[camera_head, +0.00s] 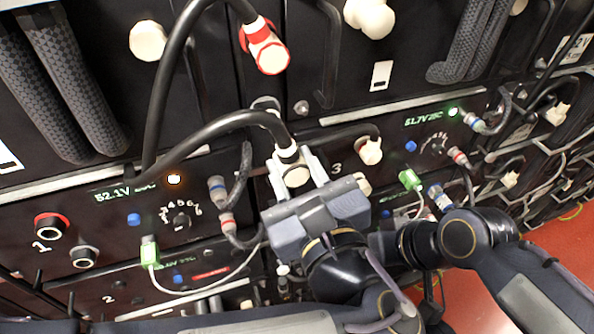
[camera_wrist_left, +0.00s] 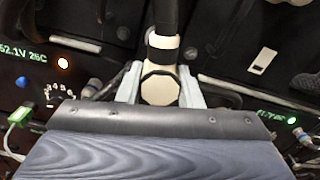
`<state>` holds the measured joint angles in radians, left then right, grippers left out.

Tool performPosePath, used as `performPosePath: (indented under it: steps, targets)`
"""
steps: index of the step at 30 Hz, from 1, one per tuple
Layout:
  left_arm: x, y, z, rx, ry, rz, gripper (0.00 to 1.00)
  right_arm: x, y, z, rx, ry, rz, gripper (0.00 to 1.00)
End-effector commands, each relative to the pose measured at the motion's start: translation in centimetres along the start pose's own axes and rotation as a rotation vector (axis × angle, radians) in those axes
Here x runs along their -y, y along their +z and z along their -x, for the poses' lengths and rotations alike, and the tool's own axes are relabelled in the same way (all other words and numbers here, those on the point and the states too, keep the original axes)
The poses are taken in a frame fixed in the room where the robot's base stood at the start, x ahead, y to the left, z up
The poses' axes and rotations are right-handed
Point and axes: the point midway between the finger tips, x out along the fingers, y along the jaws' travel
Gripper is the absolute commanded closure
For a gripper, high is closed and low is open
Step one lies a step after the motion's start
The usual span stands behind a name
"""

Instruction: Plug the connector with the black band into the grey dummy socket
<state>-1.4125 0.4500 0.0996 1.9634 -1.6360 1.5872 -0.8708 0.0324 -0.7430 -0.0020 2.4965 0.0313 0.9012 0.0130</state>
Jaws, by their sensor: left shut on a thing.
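My left gripper (camera_head: 295,174) is shut on a white connector (camera_head: 290,152) on a thick black cable. In the left wrist view the connector (camera_wrist_left: 160,88) sits between the two pale fingers (camera_wrist_left: 161,92), and a dark band shows around its white collar. A grey-rimmed round socket (camera_head: 85,257) is at the lower left of the "1" panel, below a red-rimmed socket (camera_head: 52,225). The held connector is well right of and above that socket, apart from it. What lies directly behind the connector is hidden. My right gripper cannot be made out.
Green plugs (camera_head: 149,251) with thin pale wires and grey plugs (camera_head: 218,190) stick out of the panels. Red floor (camera_head: 560,250) shows at the right.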

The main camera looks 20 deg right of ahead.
Motion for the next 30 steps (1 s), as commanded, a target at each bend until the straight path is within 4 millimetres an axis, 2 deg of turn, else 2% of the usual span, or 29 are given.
performPosePath:
  steps: [12,19,30]
  targets:
    - [0.0,0.0,-3.8,-0.001,0.002,0.0,0.95,0.1,-0.1,0.3,0.0,0.0,0.0,0.42]
    - [0.0,0.0,-4.5,0.001,0.001,0.0,0.95,0.1,-0.1,0.3,0.0,0.0,0.0,0.42]
    - [0.0,0.0,-4.6,0.0,0.001,0.0,0.95,0.1,-0.1,0.3,0.0,0.0,0.0,0.42]
